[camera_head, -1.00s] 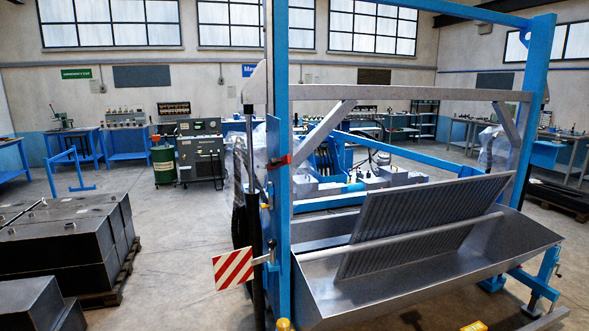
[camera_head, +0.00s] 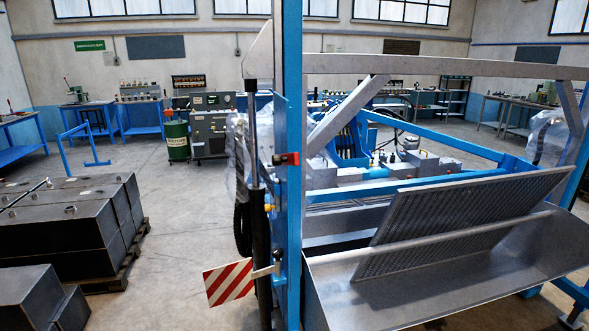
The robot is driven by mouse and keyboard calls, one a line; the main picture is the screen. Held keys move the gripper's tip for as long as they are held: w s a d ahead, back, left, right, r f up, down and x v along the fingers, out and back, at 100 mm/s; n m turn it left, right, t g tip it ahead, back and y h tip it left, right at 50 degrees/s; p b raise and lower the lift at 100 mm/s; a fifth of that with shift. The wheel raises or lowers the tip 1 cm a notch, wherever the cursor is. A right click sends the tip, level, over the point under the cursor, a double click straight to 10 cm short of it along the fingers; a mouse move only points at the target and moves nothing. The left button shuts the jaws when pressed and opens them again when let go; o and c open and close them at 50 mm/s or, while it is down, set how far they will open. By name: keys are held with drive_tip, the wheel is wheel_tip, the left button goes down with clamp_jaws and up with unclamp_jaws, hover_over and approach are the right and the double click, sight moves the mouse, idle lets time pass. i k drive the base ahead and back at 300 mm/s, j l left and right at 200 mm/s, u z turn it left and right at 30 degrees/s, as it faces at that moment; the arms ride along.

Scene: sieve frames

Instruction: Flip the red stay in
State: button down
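A small red part (camera_head: 287,159), which looks like the red stay, sits on the blue upright post (camera_head: 291,200) of the sieve frame, at about mid-height of the head view. It lies roughly level across the post, with a short dark piece at its left end. It is too small to tell how it is hinged or latched. The sieve's perforated grey panel (camera_head: 440,228) leans tilted over a grey metal trough (camera_head: 480,270) to the right of the post. My gripper is not in view.
A red-and-white striped plate (camera_head: 229,282) sticks out left from the post's lower part. A black cylinder (camera_head: 258,150) stands close along the post's left side. Dark metal blocks (camera_head: 65,233) on a pallet stand at left. Bare floor (camera_head: 180,240) lies between them and the post.

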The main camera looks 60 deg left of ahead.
sight(292, 160)
drive_tip(key=i+j, duration=0.15)
drive_tip(key=j, duration=0.2)
drive_tip(key=i+j, duration=0.15)
drive_tip(key=j, duration=0.2)
drive_tip(key=i+j, duration=0.15)
drive_tip(key=j, duration=0.2)
drive_tip(key=i+j, duration=0.15)
drive_tip(key=j, duration=0.2)
drive_tip(key=i+j, duration=0.1)
drive_tip(key=j, duration=0.25)
drive_tip(key=u, duration=0.05)
